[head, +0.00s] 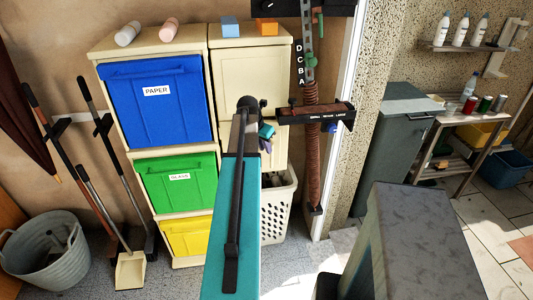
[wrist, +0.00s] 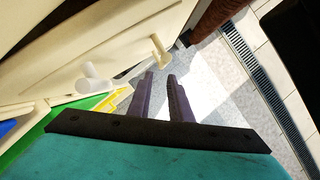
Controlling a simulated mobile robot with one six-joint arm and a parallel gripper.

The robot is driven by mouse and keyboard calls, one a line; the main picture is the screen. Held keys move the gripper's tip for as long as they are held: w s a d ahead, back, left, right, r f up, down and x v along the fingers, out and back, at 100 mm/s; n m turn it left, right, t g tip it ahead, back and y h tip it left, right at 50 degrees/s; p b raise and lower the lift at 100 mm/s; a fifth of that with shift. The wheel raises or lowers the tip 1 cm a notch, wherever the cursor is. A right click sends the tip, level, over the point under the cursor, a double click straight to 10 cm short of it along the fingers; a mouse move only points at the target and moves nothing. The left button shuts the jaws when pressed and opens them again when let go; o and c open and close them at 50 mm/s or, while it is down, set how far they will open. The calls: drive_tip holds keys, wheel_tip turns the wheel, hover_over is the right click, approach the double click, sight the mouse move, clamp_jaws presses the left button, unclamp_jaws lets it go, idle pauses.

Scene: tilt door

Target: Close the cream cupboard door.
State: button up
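The cream cupboard door (head: 240,75) is the plain panel in the narrow right-hand column of the cabinet in the head view. My arm hides its lower part. In the wrist view the cream panel (wrist: 100,50) fills the upper left, with a pale handle-like piece (wrist: 158,50) near its lower right end. A dark gap shows along part of the panel, but I cannot tell how far the door is tilted.
Blue (head: 157,100), green (head: 180,182) and yellow (head: 188,237) bins fill the left column. A white basket (head: 277,210) stands below my gripper. Blocks sit on top.

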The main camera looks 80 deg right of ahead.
drive_tip(key=shift+v, duration=1.75)
drive_tip(key=shift+c, duration=0.4)
